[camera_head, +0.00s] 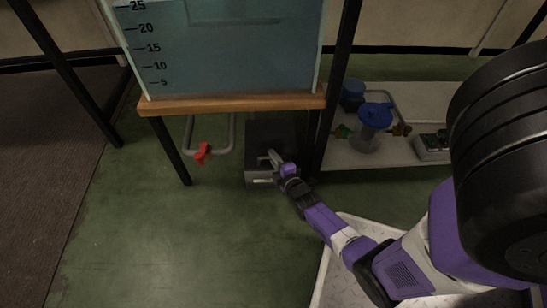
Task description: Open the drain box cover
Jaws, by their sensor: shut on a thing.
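The drain box (259,180) is a dark grey box on the green floor, under the wooden ledge of the tank stand. Its dark cover (270,133) looks like the top face, and I cannot tell whether it is raised at all. My gripper (272,157) reaches in from the lower right and is shut on a part at the top of the box, likely the cover's handle. The gripped part is small and mostly hidden by the fingers.
A tank (240,50) with a number scale stands above on a wooden ledge (235,103) with dark legs. A pipe with a red valve handle (202,154) is left of the box. A low shelf (400,151) at right holds blue-topped containers. Floor in front is clear.

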